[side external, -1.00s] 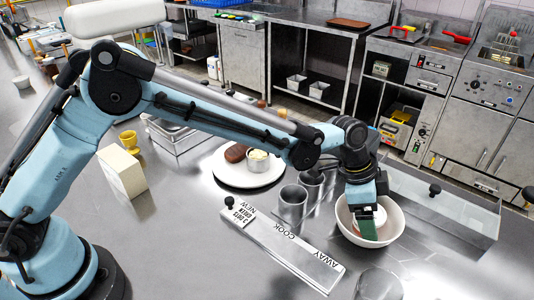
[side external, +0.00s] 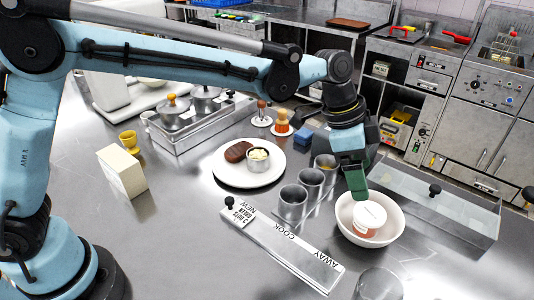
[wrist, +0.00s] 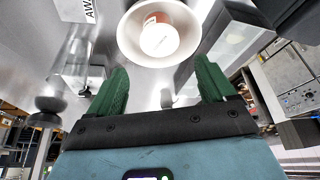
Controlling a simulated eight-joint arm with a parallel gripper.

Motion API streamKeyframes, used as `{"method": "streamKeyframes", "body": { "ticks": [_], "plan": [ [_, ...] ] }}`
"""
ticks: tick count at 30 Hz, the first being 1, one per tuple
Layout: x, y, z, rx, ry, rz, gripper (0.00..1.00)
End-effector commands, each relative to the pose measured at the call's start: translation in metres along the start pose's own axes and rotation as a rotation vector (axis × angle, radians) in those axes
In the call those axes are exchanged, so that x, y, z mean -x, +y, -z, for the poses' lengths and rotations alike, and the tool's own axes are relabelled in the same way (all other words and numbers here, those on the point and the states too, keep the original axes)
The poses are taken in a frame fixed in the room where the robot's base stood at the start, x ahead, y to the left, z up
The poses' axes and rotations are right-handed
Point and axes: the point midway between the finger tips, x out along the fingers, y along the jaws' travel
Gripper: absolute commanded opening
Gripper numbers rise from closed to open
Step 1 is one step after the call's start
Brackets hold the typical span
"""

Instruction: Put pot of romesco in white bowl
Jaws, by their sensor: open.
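The white bowl (side external: 391,232) stands on the steel counter at the right in the side view. The pot of romesco (side external: 369,217), a small tub with a white lid and an orange-red side, sits inside it, slightly tilted. In the wrist view the pot (wrist: 158,38) is inside the bowl (wrist: 127,36), beyond the fingertips. My gripper (side external: 357,190) is above the bowl's back left rim, apart from the pot. In the wrist view my gripper (wrist: 163,82) has its green fingers wide apart with nothing between them.
Steel cups (side external: 292,203) stand in a row left of the bowl. A white plate (side external: 226,176) holds a brown patty and a small cup. A label strip (side external: 290,252) lies in front. A clear-lidded bin (side external: 440,198) is behind at right.

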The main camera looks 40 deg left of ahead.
Motion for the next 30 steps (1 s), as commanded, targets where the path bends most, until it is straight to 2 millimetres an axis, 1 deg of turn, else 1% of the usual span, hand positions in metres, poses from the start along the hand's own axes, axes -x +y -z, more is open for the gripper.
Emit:
{"method": "streamKeyframes", "body": {
  "ticks": [5,8,10,14,15,17,21,25,27,30],
  "plan": [
    [0.014,-0.001,-0.004,0.015,0.001,0.008,0.83],
    [0.029,-0.005,-0.017,0.071,0.004,0.036,0.83],
    [0.045,-0.008,-0.033,0.136,0.009,0.072,0.83],
    [0.077,-0.011,-0.073,0.289,0.024,0.154,0.83],
    [0.086,-0.011,-0.086,0.336,0.032,0.179,0.83],
    [0.098,-0.010,-0.106,0.408,0.041,0.218,0.83],
    [0.119,-0.002,-0.153,0.570,0.070,0.307,0.83],
    [0.131,0.010,-0.196,0.717,0.104,0.389,0.83],
    [0.134,0.017,-0.219,0.793,0.123,0.433,0.83],
    [0.135,0.027,-0.247,0.887,0.150,0.488,0.83]
  ]
}}
